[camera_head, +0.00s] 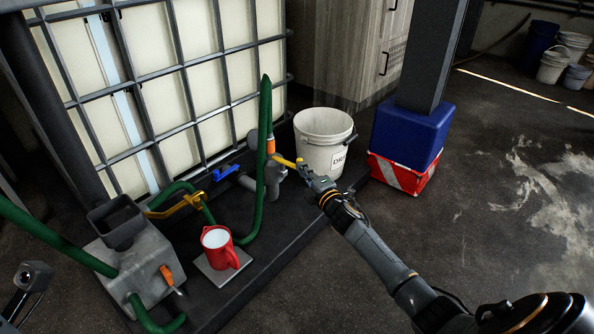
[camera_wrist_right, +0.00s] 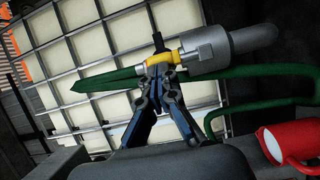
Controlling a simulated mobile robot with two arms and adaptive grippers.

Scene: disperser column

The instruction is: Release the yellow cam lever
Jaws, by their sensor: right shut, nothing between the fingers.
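A yellow cam lever (camera_head: 285,161) sticks out to the right from the grey coupling (camera_head: 273,178) beside the upright green hose. In the wrist view the yellow lever (camera_wrist_right: 166,57) lies just beyond my fingertips, next to a grey cylindrical fitting (camera_wrist_right: 232,47). My right gripper (camera_head: 304,168) comes in from the lower right and is shut and empty. Its fingertips (camera_wrist_right: 158,74) are close to the lever's outer end; I cannot tell whether they touch. Another yellow handle (camera_head: 180,206) is farther left by a green hose.
A caged tank (camera_head: 155,75) stands behind the coupling. A blue valve handle (camera_head: 226,172) is left of it. A red mug (camera_head: 229,255) stands on a small plate in front. A white bucket (camera_head: 322,155) and a blue block (camera_head: 411,132) are to the right. The right floor is open.

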